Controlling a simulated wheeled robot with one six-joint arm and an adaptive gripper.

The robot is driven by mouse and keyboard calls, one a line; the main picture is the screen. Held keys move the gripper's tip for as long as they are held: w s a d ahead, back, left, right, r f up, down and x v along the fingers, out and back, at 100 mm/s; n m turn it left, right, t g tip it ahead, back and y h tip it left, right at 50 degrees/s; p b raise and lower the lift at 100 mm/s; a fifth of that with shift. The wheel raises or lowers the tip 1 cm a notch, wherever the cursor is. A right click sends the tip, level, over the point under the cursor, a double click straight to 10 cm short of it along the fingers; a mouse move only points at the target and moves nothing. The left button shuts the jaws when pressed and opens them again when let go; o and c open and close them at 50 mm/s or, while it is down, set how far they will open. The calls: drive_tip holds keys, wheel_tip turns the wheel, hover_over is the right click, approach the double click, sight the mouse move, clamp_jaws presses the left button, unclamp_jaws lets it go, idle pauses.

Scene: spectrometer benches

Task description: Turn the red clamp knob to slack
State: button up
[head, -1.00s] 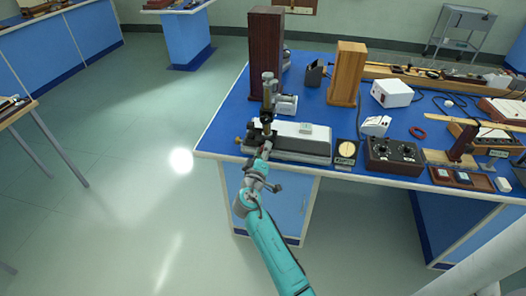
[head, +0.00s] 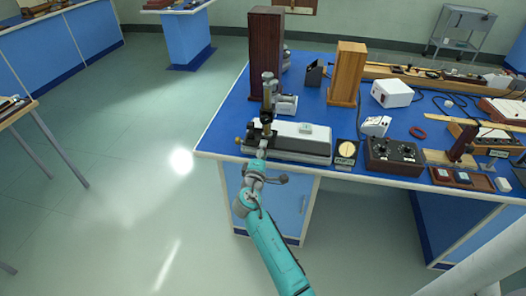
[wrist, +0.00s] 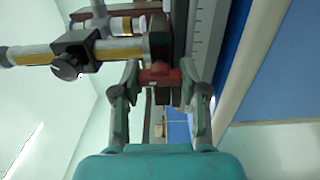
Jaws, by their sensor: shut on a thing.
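The red clamp knob (wrist: 160,76) shows in the wrist view, between the two fingers of my gripper (wrist: 160,80). The fingers are shut on it, one at each side, near their tips. The knob sits below a dark block on the instrument with brass-coloured tubes (wrist: 120,52). In the head view this instrument (head: 267,95) stands upright at the left end of a grey bed (head: 300,142). There my gripper (head: 262,153) reaches the front of the instrument, and the knob is too small or hidden to make out.
The bed lies along the front edge of the blue bench (head: 225,130). A dark red wooden block (head: 265,50) and a lighter one (head: 346,72) stand behind it. A dial box (head: 346,150) and a black two-knob box (head: 393,155) are at its right.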

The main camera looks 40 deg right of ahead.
idle(0.4)
drive_tip(key=o, duration=1.2)
drive_tip(key=shift+c, duration=0.2)
drive_tip(key=v, duration=1.2)
drive_tip(key=shift+s+f, duration=0.1)
drive_tip(key=shift+f, duration=0.05)
